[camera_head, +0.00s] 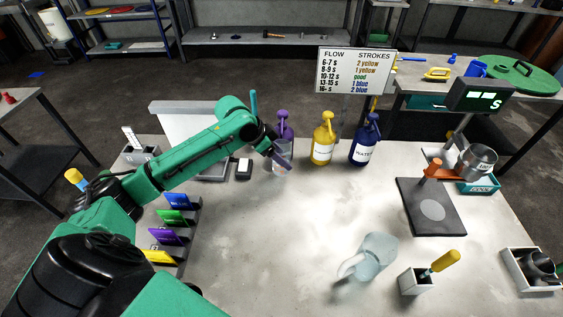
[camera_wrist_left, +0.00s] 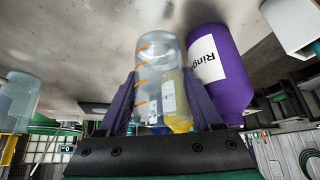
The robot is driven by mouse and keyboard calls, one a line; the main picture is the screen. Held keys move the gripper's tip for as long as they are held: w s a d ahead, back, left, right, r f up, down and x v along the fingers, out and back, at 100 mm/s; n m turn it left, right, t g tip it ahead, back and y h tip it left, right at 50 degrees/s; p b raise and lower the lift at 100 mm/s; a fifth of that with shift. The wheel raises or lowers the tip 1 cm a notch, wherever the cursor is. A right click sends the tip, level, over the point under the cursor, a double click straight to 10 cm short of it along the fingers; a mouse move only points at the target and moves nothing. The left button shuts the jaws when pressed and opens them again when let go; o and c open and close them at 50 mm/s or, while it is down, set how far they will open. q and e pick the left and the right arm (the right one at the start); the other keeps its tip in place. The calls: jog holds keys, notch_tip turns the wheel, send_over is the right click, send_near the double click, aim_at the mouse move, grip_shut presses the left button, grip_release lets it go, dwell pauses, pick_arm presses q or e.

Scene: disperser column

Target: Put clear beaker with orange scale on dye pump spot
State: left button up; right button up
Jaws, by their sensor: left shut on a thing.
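The clear beaker with the orange scale (camera_wrist_left: 146,62) is between the purple fingers of my left gripper (camera_wrist_left: 162,105), which is shut on it. In the head view the beaker (camera_head: 279,171) and my left gripper (camera_head: 282,158) are at the back of the table, in front of the purple pump bottle (camera_head: 284,131). The purple bottle (camera_wrist_left: 222,75) stands close beside the beaker in the wrist view. I cannot tell whether the beaker touches the table. No marked dye pump spot can be made out. My right gripper is not in view.
A yellow pump bottle (camera_head: 322,143) and a blue one (camera_head: 364,143) stand to the right. Another clear vessel (camera_head: 370,257) is at the front. A dark pad (camera_head: 430,205) lies at the right, and colored cards (camera_head: 172,217) stand at the left. The table's middle is clear.

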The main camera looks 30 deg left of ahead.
pick_arm(q)
jog(key=shift+f+p, duration=0.5)
jog(key=shift+f, duration=1.35)
jog(key=o, duration=1.4)
jog(key=shift+o, duration=0.2)
jog(key=shift+r, duration=0.1)
jog(key=b+v, duration=0.1)
jog(key=v, duration=1.1)
jog(key=shift+d, duration=0.1)
